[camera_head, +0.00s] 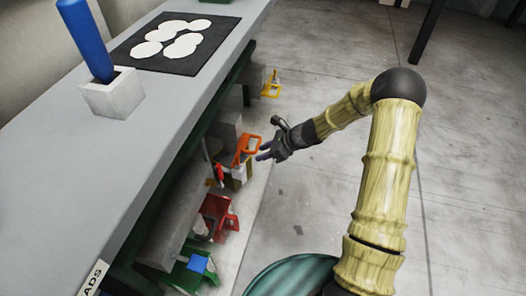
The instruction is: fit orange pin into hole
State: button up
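An orange bracket-like part (246,148) stands low beside the table, on one of several coloured presses. I cannot make out a separate orange pin or its hole at this size. My gripper (264,151) is at the right of the orange part, its fingertips pointing left and close to it. I cannot tell whether they touch it or whether the fingers are open or shut. No held object can be made out between them.
Red (220,212), green (188,278) and yellow (271,84) presses line the low row under the table (165,118). On top, a blue cylinder (86,38) leans in a white block (113,95), near a black mat (210,62) with white discs.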

jog(key=s+d+r+n+h, duration=0.4)
jog(key=s+r+n, duration=0.4)
jog(key=s+n, duration=0.3)
jog(key=s+d+r+n+h, duration=0.4)
jog(key=s+r+n, duration=0.4)
jog(key=s+n, duration=0.3)
jog(key=shift+s+d+r+g+h, duration=0.15)
jog(key=shift+s+d+g+h, duration=0.2)
jog(key=shift+s+d, duration=0.55)
jog(key=shift+s+a, duration=0.15)
jog(key=w+p+v, duration=0.3)
jog(key=p+v, duration=1.2)
jog(key=p, duration=0.1)
jog(key=w+r+p+v, duration=0.1)
jog(key=w+p+v, duration=0.2)
jog(key=p+v, duration=1.3)
jog(key=w+r+p+v, duration=0.1)
jog(key=w+p+v, duration=0.3)
jog(key=p+v, duration=1.2)
jog(key=shift+a+r, duration=0.15)
jog(key=shift+a, duration=0.05)
jog(key=shift+w, duration=0.1)
